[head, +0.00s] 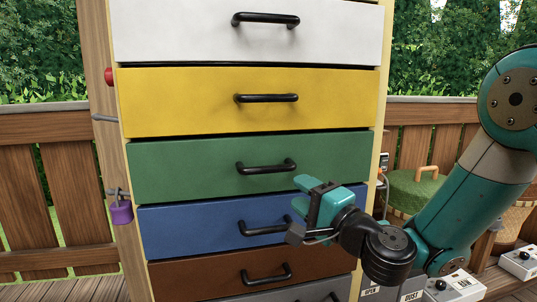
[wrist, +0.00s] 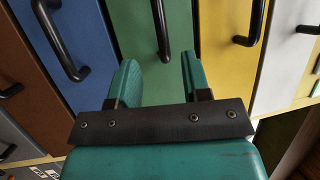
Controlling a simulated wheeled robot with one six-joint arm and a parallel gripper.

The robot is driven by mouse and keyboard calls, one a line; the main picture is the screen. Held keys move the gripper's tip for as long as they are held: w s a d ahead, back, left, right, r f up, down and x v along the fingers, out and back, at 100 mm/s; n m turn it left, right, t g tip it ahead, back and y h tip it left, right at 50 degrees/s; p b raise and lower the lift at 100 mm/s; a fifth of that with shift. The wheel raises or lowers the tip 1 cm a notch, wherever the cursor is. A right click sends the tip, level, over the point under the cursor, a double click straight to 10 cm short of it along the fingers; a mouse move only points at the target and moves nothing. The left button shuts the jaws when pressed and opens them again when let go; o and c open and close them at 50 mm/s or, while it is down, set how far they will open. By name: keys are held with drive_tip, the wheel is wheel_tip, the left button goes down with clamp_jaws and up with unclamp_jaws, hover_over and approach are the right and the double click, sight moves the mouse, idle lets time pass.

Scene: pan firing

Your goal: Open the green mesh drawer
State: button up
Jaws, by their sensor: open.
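The green drawer (head: 180,168) is shut in the drawer stack, between the yellow drawer (head: 180,105) above and the blue drawer (head: 185,228) below. Its front looks plain and solid, with no mesh visible. Its black bar handle (head: 266,167) is horizontal. My gripper (head: 303,194) is open and empty, just below and right of that handle, in front of the blue drawer. In the wrist view, the green drawer (wrist: 178,45) lies beyond the spread fingers (wrist: 158,75). The green drawer's handle (wrist: 160,28) shows ahead between them, with no visible contact.
My gripper partly covers the right end of the blue drawer's handle (head: 263,228). A purple padlock (head: 121,212) hangs at the stack's left side. Small boxes with knobs (head: 457,287) and a green-covered item (head: 415,190) stand to the right. A wooden fence (head: 60,190) is behind.

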sight(271, 170)
drive_tip(key=p+x, duration=0.9)
drive_tip(key=x, duration=0.1)
drive_tip(key=shift+w+a+r, duration=0.1)
drive_tip(key=shift+a+r, duration=0.05)
drive_tip(key=shift+w+a+p, duration=0.3)
drive_tip(key=shift+w, duration=0.15)
clamp_jaws()
